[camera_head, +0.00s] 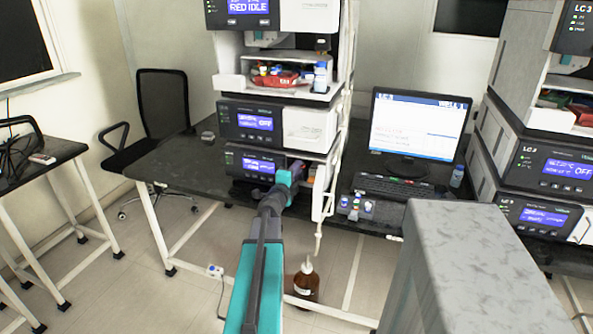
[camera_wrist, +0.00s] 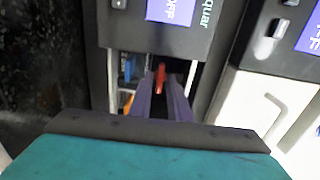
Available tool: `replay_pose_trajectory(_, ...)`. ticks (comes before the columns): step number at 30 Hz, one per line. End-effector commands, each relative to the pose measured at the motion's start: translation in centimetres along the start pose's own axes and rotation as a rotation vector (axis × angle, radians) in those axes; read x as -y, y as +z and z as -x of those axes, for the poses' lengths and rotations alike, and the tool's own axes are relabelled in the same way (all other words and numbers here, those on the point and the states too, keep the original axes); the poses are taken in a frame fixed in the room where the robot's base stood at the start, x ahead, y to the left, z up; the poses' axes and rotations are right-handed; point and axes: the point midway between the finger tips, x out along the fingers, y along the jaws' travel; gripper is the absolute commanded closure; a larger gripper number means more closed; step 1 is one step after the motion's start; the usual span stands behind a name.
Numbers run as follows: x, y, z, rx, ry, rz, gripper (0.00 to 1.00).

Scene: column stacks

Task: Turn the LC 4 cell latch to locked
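In the wrist view a small red upright lever, seemingly the latch (camera_wrist: 161,76), shows in a narrow opening below a dark module with a blue display. My gripper (camera_wrist: 160,88) has its two purple-grey fingers pointing into that opening, one on each side of the lever. The fingers are close together; whether they touch the lever is unclear. In the head view my gripper (camera_head: 300,170) is at the right part of the lowest module (camera_head: 243,162) of the middle stack. My arm hides part of that module, and the latch cannot be made out there. No LC 4 label is readable.
Blue and orange parts (camera_wrist: 127,100) sit left of the fingers inside the opening. A white tube post (camera_head: 325,190) stands just right of my gripper. The monitor (camera_head: 418,125) and keyboard (camera_head: 393,187) are farther right. A brown bottle (camera_head: 306,284) stands on the floor below.

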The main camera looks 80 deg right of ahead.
Motion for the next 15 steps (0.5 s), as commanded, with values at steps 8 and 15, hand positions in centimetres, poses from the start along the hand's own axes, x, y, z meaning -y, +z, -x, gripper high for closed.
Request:
replay_pose_trajectory(8,0.01,0.08,-0.21,0.0,0.0,0.0,1.0)
replay_pose_trajectory(15,0.1,0.09,0.06,0.001,0.0,0.027,1.0)
